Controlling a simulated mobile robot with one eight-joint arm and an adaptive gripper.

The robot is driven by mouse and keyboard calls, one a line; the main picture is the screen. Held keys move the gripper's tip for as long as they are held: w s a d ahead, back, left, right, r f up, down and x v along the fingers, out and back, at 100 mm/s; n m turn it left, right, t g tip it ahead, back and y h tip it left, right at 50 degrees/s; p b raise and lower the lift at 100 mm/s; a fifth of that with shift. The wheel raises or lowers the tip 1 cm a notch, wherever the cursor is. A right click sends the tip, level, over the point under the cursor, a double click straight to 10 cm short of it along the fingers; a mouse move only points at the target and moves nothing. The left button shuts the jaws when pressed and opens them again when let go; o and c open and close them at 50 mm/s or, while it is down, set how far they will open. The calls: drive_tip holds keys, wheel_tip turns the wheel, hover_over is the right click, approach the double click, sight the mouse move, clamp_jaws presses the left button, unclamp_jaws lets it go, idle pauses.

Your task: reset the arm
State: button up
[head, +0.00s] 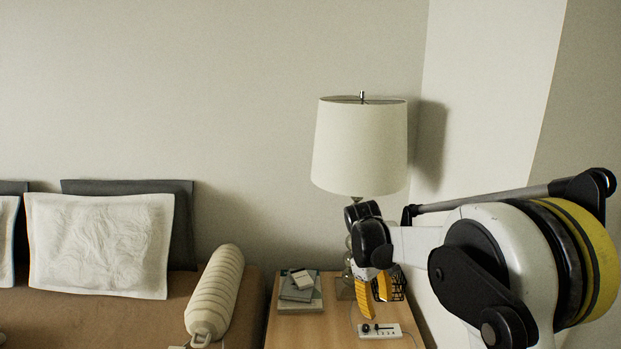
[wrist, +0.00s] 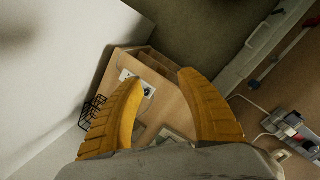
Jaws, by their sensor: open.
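My gripper (head: 374,296) has yellow fingers and hangs above the wooden nightstand (head: 292,331), in front of the lamp base, in the head view. My arm reaches in from the right. In the wrist view my gripper (wrist: 165,105) has its two yellow fingers spread apart, with nothing between them but the nightstand below. A white power strip (head: 380,330) lies on the nightstand beneath the fingers. The strip also shows between the fingers in the wrist view (wrist: 147,90).
A table lamp (head: 360,147) stands close behind my gripper. A black wire basket (head: 398,284) and a stack of books (head: 299,291) are on the nightstand. A bed with a white pillow (head: 100,244) and a cream bolster (head: 216,291) is at left. Walls are behind and right.

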drive_tip(key=s+d+r+m+t+y, duration=0.1)
drive_tip(key=s+d+r+m+t, duration=0.2)
drive_tip(key=s+r, duration=1)
drive_tip(key=s+f+m+t, duration=0.1)
drive_tip(key=s+m+t, duration=0.1)
drive_tip(key=s, duration=0.5)
drive_tip(key=s+f+m+t+y, duration=0.1)
drive_tip(key=s+m+t, duration=0.1)
drive_tip(key=s, duration=0.6)
drive_tip(key=shift+s+a+f+m, duration=0.35)
drive_tip(key=shift+a+m, duration=0.1)
drive_tip(key=shift+m, duration=0.25)
